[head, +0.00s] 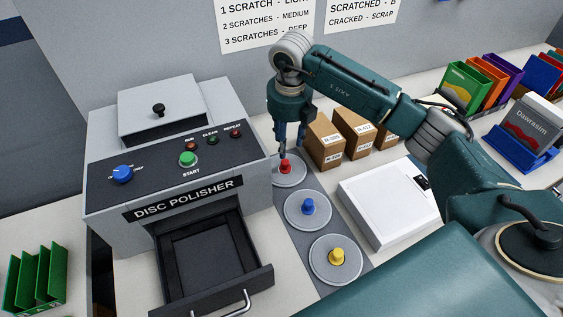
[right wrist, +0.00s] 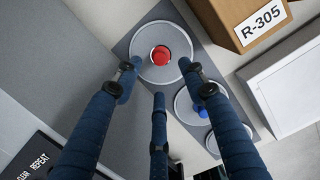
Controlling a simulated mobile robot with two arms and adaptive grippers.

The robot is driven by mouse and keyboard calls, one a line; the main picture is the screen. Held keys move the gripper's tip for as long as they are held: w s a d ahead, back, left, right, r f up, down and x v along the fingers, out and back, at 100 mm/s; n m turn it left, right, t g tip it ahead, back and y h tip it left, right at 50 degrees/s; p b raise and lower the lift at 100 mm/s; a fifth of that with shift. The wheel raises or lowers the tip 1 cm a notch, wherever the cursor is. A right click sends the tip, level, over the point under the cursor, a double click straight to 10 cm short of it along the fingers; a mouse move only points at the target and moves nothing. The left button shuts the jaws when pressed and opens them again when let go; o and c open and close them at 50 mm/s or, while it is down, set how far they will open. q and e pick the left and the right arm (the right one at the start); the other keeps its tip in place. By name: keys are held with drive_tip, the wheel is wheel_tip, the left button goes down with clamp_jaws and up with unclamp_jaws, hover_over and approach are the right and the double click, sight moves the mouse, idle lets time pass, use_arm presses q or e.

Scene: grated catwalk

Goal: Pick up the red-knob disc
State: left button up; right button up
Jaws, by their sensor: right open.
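The red-knob disc (head: 290,170) is a grey disc with a red knob, lying at the far end of a grey mat (head: 292,217). It also shows in the right wrist view (right wrist: 147,38), with its red knob (right wrist: 161,55) beyond the fingertips. My right gripper (head: 291,147) points down above this disc, close over the knob. In the right wrist view my right gripper (right wrist: 158,82) has its blue fingers spread and nothing between them. Whether a finger touches the disc, I cannot tell. My left gripper is not in view.
A blue-knob disc (head: 299,216) and a yellow-knob disc (head: 325,270) lie nearer on the mat. The disc polisher (head: 100,200) stands left with its drawer (head: 262,281) open. Cardboard boxes (head: 324,144) stand close right of the red-knob disc. A white flat device (head: 385,205) lies right.

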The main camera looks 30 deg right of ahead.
sight(285, 161)
wheel_tip(285, 161, down, 2)
drive_tip(key=shift+s+f, duration=0.1)
drive_tip(key=shift+f+p, duration=0.25)
drive_tip(key=shift+p, duration=0.05)
drive_tip(key=shift+w+f+p, duration=0.2)
drive_tip(key=shift+f+p, duration=0.1)
drive_tip(key=shift+f, duration=0.05)
drive_tip(key=f+p, duration=0.2)
drive_tip(key=f, duration=0.1)
drive_tip(key=shift+w+f, duration=0.2)
drive_tip(key=shift+f, duration=0.6)
drive_tip(key=shift+w, duration=0.1)
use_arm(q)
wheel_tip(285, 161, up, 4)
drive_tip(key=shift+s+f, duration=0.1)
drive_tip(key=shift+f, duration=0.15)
use_arm(e)
clamp_jaws()
